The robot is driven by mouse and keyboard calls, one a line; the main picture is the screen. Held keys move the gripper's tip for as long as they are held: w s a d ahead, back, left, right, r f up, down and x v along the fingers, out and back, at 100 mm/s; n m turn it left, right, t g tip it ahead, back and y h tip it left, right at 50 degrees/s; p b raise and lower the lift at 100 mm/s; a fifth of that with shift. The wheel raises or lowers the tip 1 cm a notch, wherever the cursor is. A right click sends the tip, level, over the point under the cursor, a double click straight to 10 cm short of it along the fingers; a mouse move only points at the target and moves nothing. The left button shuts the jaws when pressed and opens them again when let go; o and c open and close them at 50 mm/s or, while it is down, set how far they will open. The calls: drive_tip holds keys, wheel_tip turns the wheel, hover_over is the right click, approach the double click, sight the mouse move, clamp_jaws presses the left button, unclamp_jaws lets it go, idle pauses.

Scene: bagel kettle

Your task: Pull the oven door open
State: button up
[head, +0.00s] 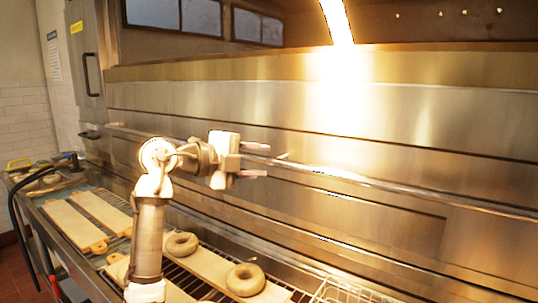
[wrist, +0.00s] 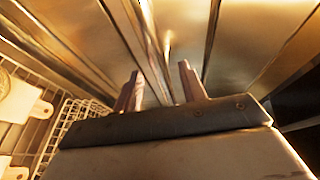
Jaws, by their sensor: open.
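The oven door (head: 380,150) is a wide brushed-steel panel filling the right and middle of the head view. A long horizontal bar handle (head: 400,190) runs along it. My gripper (head: 262,160) is at the bar, with its two fingers pointing right, one above the other. In the wrist view the fingers of my gripper (wrist: 160,90) are apart, and a metal bar (wrist: 150,60) runs between them. I cannot tell whether either finger touches the bar. The door looks closed.
Below the door, a wire rack (head: 190,283) holds wooden boards (head: 75,225) and bagels (head: 245,279). A wire basket (head: 345,292) stands at the bottom, also in the wrist view (wrist: 65,125). A black hose (head: 20,190) hangs at the left.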

sight(265, 161)
drive_tip(key=shift+p+x, duration=0.35)
drive_tip(key=shift+x, duration=1.4)
clamp_jaws()
